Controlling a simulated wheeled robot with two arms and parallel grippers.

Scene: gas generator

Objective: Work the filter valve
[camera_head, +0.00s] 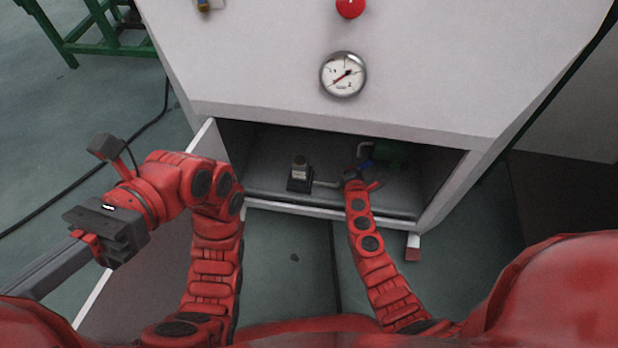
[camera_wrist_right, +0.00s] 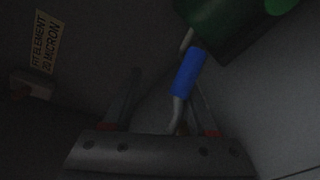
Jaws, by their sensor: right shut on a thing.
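My right gripper (camera_wrist_right: 165,110) is inside the cabinet, shut on the valve handle; the dark picture hides the exact contact. It also shows in the head view (camera_head: 362,180). A dark green body (camera_wrist_right: 225,25) lies just above the handle. My left gripper (camera_head: 105,232) is outside the cabinet at the left; its fingers do not show clearly.
The cabinet (camera_head: 300,212) is open at the front, with its door swung out to the left. A small dark device (camera_head: 299,174) stands inside, left of my right gripper. A round gauge (camera_head: 343,75) and red knob (camera_head: 350,7) sit on the panel above.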

